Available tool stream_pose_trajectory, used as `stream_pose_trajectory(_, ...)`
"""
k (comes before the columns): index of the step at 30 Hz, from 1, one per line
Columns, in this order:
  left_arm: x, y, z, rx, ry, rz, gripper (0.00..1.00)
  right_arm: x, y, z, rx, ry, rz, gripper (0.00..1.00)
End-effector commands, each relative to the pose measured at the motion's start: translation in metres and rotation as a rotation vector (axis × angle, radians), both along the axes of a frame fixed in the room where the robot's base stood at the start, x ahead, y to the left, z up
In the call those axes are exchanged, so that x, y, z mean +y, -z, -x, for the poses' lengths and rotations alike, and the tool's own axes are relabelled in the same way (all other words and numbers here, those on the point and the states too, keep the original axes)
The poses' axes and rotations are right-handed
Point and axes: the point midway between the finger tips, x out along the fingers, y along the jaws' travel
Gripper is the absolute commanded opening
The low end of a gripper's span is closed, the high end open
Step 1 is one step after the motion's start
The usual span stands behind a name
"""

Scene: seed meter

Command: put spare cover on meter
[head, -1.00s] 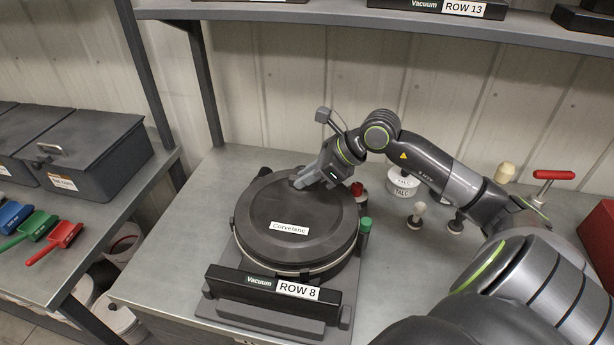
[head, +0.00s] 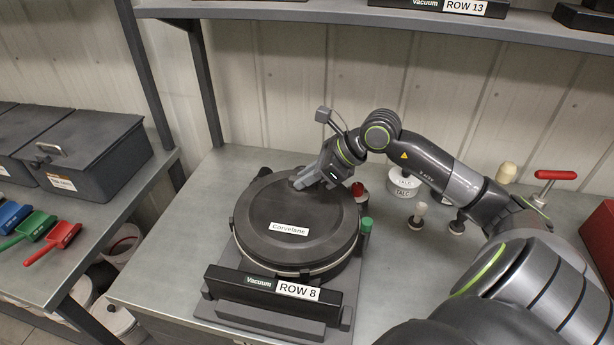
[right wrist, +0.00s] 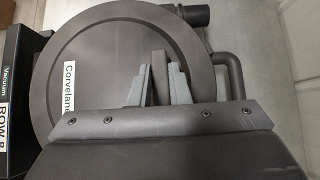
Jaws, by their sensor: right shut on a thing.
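The seed meter (head: 290,271) stands on the metal bench with a "ROW 8" Vacuum plate (head: 268,287) at its front. A round dark cover (head: 285,240) labelled "Corvelane" lies over the meter, looking level. It fills much of the right wrist view (right wrist: 100,60). My right gripper (head: 300,183) is at the cover's far edge in the head view. In the right wrist view its fingers (right wrist: 159,85) are shut on a raised grip on the cover. Whether the cover is fully seated cannot be told. My left gripper is not in view.
A green-topped peg (head: 366,225), a red-topped peg (head: 358,190), a pale-knobbed tool (head: 418,212) and a white talc tub (head: 402,183) stand right of the meter. A red T-handle (head: 554,175) is farther right. A shelf (head: 340,15) crosses above. Bench space left of the meter is clear.

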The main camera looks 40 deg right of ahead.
Motion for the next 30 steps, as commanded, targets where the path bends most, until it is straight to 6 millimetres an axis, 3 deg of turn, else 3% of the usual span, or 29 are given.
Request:
stream_pose_trajectory(6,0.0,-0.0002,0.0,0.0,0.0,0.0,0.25,0.0001,-0.0008,-0.0003,-0.002,0.0,0.0,0.0)
stream_pose_trajectory(7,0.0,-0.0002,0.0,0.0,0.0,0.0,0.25,0.0,-0.0008,-0.0003,-0.002,0.0,0.0,0.2)
stream_pose_trajectory(12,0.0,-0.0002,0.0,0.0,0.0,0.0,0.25,0.0,-0.0006,-0.0003,-0.002,0.0,0.0,0.42)
stream_pose_trajectory(30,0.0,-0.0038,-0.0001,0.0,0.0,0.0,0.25,-0.0003,-0.0065,-0.0003,-0.001,-0.001,0.002,0.38)
